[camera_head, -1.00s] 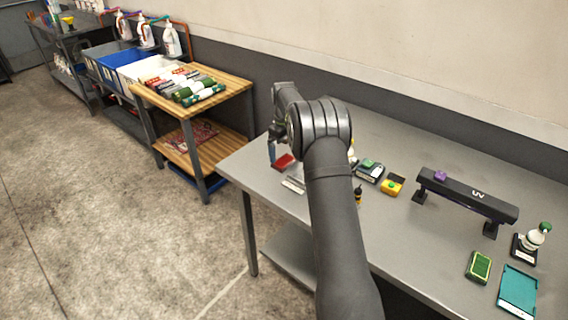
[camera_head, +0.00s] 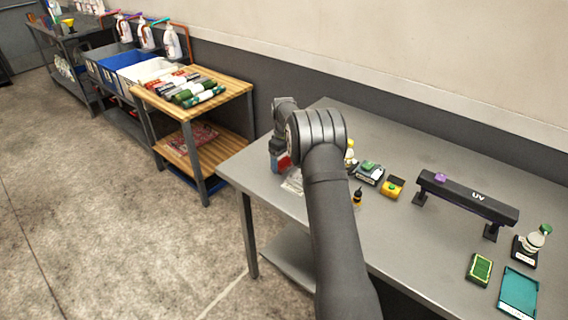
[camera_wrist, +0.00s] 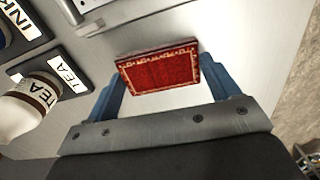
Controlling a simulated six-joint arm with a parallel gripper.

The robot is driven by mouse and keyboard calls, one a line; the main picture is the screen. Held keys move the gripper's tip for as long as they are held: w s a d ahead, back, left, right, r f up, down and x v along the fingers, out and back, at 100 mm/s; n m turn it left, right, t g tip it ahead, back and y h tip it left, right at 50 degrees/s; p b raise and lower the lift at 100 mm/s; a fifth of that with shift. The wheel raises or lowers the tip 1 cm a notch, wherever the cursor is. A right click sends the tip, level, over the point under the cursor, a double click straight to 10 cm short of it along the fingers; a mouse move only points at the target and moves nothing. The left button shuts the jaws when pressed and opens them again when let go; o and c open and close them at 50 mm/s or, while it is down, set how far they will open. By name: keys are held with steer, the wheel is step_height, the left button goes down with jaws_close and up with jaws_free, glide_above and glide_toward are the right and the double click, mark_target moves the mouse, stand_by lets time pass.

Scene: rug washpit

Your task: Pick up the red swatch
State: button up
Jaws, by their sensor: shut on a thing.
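The red swatch (camera_wrist: 160,71) is a small red rectangle with a pale patterned border. In the wrist view it sits between the two blue fingers of my gripper (camera_wrist: 162,80), which touch its left and right ends. My gripper is shut on it. In the head view the swatch (camera_head: 284,163) is a small red patch beside my gripper (camera_head: 279,162), over the left end of the grey table (camera_head: 240,165). My arm hides part of the table there. I cannot tell how far the swatch is above the table.
In the wrist view, bottles labelled TEA (camera_wrist: 36,100) and INK (camera_wrist: 8,30) stand at the left. In the head view, a black UV lamp (camera_head: 467,196), a green-topped bottle (camera_head: 536,237), a green pad (camera_head: 479,269) and a teal tray (camera_head: 518,292) occupy the right. A wooden-topped cart (camera_head: 238,84) stands left.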

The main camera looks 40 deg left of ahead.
mark_target(285, 163)
steer(key=shift+r, duration=0.2)
step_height(285, 163, up, 4)
steer(key=shift+w+d+r, duration=0.1)
steer(key=shift+d, duration=0.05)
steer(key=w+d+r, duration=0.3)
steer(key=d+r, duration=0.3)
steer(key=d, duration=0.4)
steer(key=shift+s+f, duration=0.65)
steer(key=shift+f, duration=0.5)
steer(key=shift+s+f, duration=0.65)
steer(key=shift+f, duration=0.45)
steer(key=shift+s+f, duration=0.65)
steer(key=shift+f, duration=0.5)
steer(key=shift+f, duration=0.45)
steer(key=o, duration=0.9)
